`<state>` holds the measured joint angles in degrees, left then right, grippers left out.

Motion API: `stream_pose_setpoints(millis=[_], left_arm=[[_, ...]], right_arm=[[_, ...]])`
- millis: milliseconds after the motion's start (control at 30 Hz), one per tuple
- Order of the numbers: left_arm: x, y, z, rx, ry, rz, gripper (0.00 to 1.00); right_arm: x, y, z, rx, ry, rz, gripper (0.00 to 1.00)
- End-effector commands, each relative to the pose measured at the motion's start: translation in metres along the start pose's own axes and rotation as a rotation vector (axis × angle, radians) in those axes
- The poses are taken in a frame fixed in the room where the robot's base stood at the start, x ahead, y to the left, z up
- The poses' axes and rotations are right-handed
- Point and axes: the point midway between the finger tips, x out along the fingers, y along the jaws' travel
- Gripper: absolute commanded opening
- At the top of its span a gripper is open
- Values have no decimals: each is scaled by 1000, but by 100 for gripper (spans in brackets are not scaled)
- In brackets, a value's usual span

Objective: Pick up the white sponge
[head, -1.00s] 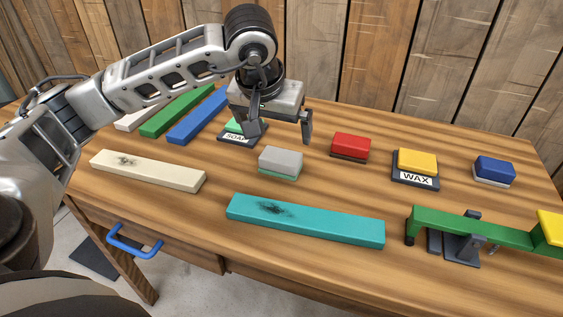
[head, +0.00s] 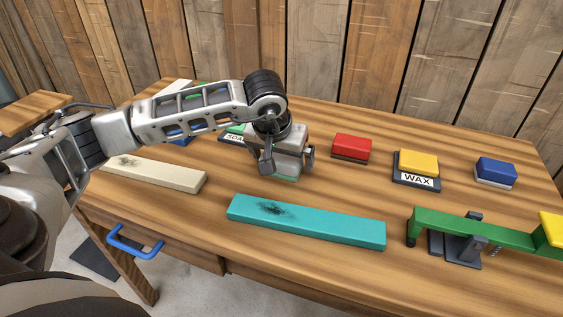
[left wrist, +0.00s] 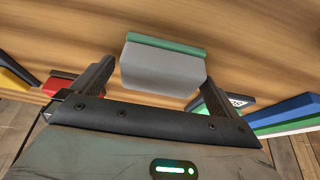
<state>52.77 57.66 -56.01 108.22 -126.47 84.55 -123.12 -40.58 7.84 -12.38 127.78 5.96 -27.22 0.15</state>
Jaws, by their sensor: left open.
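The white sponge, a light grey-white block with a green layer, is mostly hidden behind my left gripper (head: 288,163) in the head view. Only a green edge of the sponge (head: 286,179) shows there, below the gripper. In the left wrist view the sponge (left wrist: 162,70) lies between the two open fingers of my left gripper (left wrist: 157,78). Its grey-white body faces the palm and its green side faces the table. The fingers are on either side of it; I cannot tell if either touches. My right gripper is not in view.
On the wooden table, a teal board (head: 310,222) lies in front of the sponge and a cream board (head: 155,174) to the left. A red sponge (head: 351,148), a yellow block on the WAX holder (head: 416,181) and a blue sponge (head: 495,172) stand right. The SOAP holder (head: 233,138) is partly hidden behind my arm.

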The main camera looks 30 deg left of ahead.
Motion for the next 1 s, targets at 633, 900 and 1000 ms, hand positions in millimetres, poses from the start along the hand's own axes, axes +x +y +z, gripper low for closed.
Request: stream_pose_setpoints(millis=[633, 900, 1000], left_arm=[[-6, 0, -3, -1, 1, -1, 55], [-44, 3, -8, 3, 4, 2, 55], [-72, 6, 0, 3, 7, 1, 55]], right_arm=[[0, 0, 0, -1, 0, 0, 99], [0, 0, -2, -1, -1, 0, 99], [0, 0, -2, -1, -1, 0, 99]])
